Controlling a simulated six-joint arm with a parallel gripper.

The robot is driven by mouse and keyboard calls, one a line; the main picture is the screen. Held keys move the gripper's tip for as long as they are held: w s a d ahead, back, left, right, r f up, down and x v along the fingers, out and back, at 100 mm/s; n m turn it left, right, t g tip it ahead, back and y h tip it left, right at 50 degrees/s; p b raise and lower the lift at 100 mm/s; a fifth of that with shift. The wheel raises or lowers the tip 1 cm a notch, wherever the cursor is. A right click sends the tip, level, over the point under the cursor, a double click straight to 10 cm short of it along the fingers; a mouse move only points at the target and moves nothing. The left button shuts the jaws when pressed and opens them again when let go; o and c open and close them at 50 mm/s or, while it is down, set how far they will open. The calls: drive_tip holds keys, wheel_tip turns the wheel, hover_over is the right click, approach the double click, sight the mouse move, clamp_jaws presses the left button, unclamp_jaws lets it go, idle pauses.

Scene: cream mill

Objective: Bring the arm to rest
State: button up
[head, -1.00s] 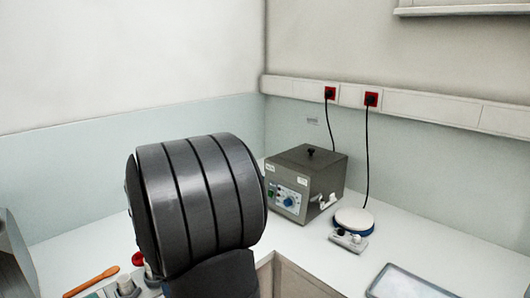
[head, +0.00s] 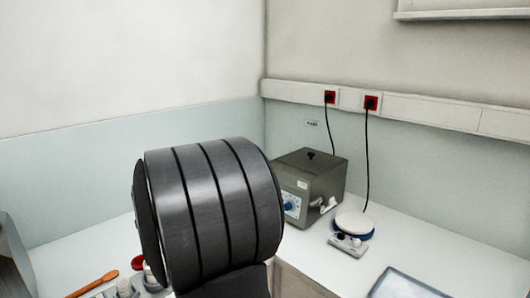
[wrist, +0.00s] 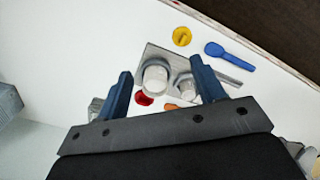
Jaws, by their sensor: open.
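My gripper (wrist: 160,92) shows in the wrist view with its two blue fingers spread apart and nothing held between them. Beyond the fingertips, a grey tray (wrist: 158,52) with two white-topped jars, a left one (wrist: 155,76) and a right one (wrist: 187,86), lies on the white counter. I cannot tell how far below the fingers they are. In the head view a large dark ribbed cylinder of my own arm (head: 212,215) fills the lower middle, and the gripper is not visible there.
A grey metal box with a dial (head: 318,180) and a round white-topped device (head: 354,224) stand on the counter, with cords to red sockets. An orange spoon (head: 92,284) lies lower left. A blue spoon (wrist: 230,57) and yellow cup (wrist: 182,36) lie near the counter's edge. Bare counter shows at left.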

drive_tip(key=shift+n, duration=0.3)
drive_tip(key=shift+w+a+r, duration=0.15)
drive_tip(key=shift+a+r, duration=0.05)
drive_tip(key=shift+a, duration=0.7)
drive_tip(key=shift+w+a+r, duration=0.2)
drive_tip(key=shift+a+r, duration=0.05)
drive_tip(key=shift+a, duration=0.65)
drive_tip(key=shift+w+a+r, duration=0.15)
drive_tip(key=shift+a+r, duration=0.05)
drive_tip(key=shift+a, duration=0.7)
drive_tip(key=o, duration=0.8)
drive_tip(key=s+a+r+m+t+y, duration=0.1)
drive_tip(key=s+a+m+t+y, duration=0.2)
drive_tip(key=a, duration=0.5)
drive_tip(key=s+a+r+m, duration=0.1)
drive_tip(key=s+a+m, duration=0.3)
drive_tip(key=a, duration=0.5)
drive_tip(key=shift+m, duration=0.6)
drive_tip(key=x, duration=0.4)
drive_tip(key=w+x, duration=0.1)
drive_tip(key=x, duration=0.4)
drive_tip(key=shift+w+a+f, duration=0.1)
drive_tip(key=shift+w+a, duration=0.05)
drive_tip(key=shift+w, duration=0.15)
drive_tip(key=v, duration=1)
drive_tip(key=shift+s, duration=0.1)
